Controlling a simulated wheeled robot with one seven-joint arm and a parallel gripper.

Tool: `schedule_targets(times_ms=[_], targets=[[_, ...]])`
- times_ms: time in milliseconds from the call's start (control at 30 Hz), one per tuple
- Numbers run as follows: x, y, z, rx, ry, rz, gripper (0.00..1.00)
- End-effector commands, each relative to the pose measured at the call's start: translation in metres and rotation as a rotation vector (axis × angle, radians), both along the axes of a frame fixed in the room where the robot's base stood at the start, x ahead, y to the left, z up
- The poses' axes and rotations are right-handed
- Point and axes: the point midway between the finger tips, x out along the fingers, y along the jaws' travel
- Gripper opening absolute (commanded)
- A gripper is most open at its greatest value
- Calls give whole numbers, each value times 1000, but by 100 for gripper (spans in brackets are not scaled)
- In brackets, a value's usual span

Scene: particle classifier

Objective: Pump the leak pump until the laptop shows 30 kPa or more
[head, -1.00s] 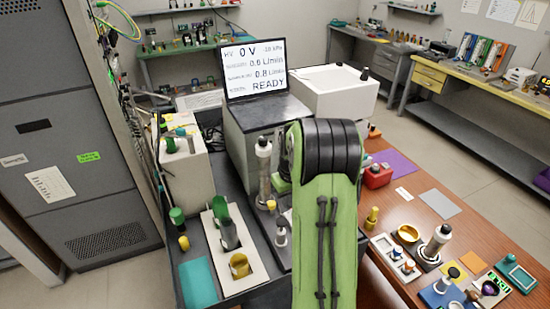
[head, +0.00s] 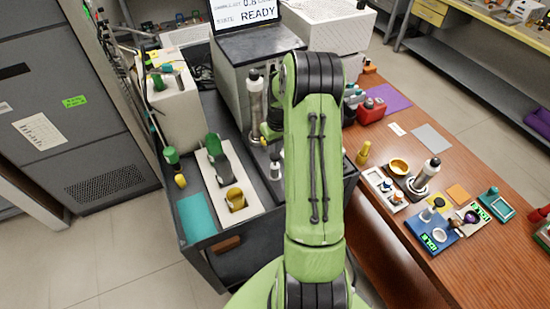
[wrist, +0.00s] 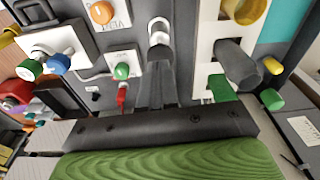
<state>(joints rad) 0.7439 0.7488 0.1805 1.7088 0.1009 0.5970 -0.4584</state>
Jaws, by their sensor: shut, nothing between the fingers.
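The laptop (head: 245,12) stands on a grey case at the top of the head view. Its upper screen is cut off; READY shows and no kPa figure is visible. I cannot tell for sure which is the leak pump. In the wrist view my gripper (wrist: 156,98) is shut and empty, pointing at a grey cylinder with a white collar (wrist: 158,38). I cannot tell whether they touch. The gripper is mostly hidden behind my arm in the head view.
A cream tray (head: 218,188) with green, grey and yellow cylinders stands left of my arm, beside a teal mat (head: 195,217). A white box (head: 330,30) stands behind. The brown table (head: 460,255) at right holds a red box (head: 371,111) and several small devices.

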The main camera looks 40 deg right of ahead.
Motion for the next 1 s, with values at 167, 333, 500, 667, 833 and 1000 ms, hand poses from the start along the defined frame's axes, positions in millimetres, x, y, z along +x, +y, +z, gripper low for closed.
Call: schedule_targets(times_ms=[167, 333, 500, 667, 833, 1000], targets=[[2, -1, -21, -1, 0, -1, 0], [2, -1, -20, -1, 0, -1, 0], [2, -1, -21, -1, 0, 0, 0], [2, 0, -38, 0, 1, 0, 0], [1, 0, -61, 0, 2, 1, 0], [1, 0, -55, 1, 2, 0, 0]])
